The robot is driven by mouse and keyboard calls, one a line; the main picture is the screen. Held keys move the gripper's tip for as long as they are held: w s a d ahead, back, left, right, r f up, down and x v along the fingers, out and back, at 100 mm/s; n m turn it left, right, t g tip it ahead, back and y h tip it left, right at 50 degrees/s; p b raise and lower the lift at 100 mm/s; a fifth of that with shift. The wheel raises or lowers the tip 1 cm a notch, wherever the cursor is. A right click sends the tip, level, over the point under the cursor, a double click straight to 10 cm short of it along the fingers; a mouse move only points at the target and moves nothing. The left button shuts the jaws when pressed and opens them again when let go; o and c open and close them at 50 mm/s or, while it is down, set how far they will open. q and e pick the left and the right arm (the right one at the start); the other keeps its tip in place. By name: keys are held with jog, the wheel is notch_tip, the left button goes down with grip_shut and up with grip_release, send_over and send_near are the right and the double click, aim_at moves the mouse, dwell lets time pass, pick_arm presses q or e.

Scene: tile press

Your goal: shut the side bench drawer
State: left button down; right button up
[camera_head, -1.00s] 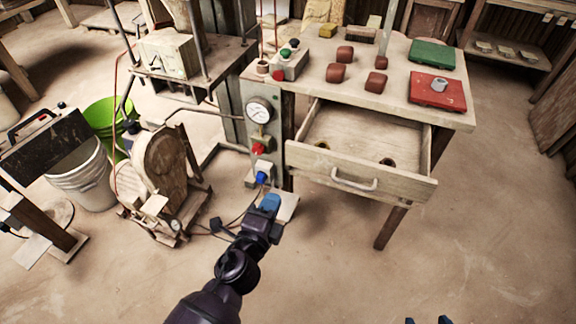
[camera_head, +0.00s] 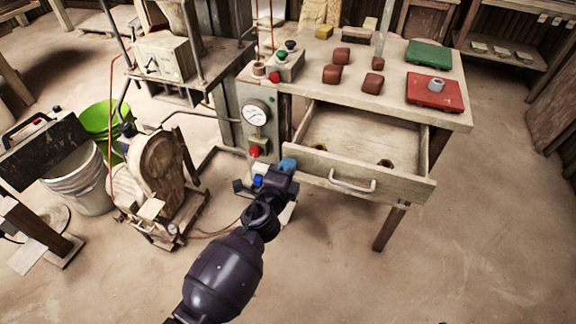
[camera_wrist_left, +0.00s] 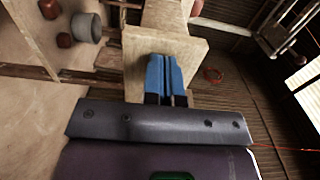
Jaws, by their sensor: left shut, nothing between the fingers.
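The side bench drawer (camera_head: 400,187) is pulled out from under the bench top in the head view. Its pale wooden front has a metal handle (camera_head: 352,186). My left gripper (camera_head: 287,166) is shut and empty, with its blue tips by the left end of the drawer front. In the left wrist view the shut blue fingers (camera_wrist_left: 166,76) lie over a pale wooden panel (camera_wrist_left: 192,58), which seems to be the drawer front. I cannot tell whether they touch it. My right gripper is not in view.
The bench top (camera_head: 440,112) carries brown blocks (camera_head: 332,74), a red case (camera_head: 435,92) and a green case (camera_head: 429,55). A gauge panel (camera_head: 255,113) with red and blue knobs stands close left of the drawer. The floor in front of the drawer is clear.

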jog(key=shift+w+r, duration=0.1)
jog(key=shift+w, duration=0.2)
pick_arm(q)
jog(key=shift+w, duration=0.1)
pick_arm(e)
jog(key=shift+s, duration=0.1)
